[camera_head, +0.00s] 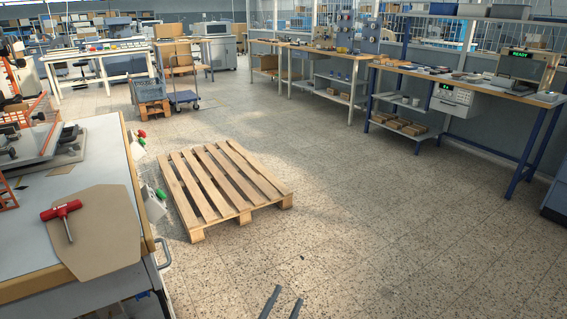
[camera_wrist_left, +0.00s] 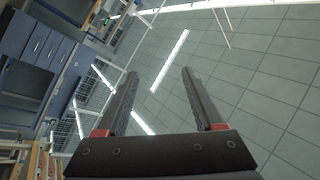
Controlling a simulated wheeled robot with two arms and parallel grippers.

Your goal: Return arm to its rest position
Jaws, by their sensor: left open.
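My left gripper (camera_head: 283,302) shows only as two dark fingertips at the bottom edge of the head view, over the bare tiled floor. The rest of that arm is out of the picture. In the left wrist view, the same gripper (camera_wrist_left: 159,73) has its two dark fingers spread apart with nothing between them. My right gripper is in neither view.
A workbench (camera_head: 95,183) stands at the left, with a red T-handled tool (camera_head: 62,210) on a tan board (camera_head: 100,237). A wooden pallet (camera_head: 245,217) lies on the floor ahead. Benches with equipment (camera_head: 480,85) line the right. Floor between is clear.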

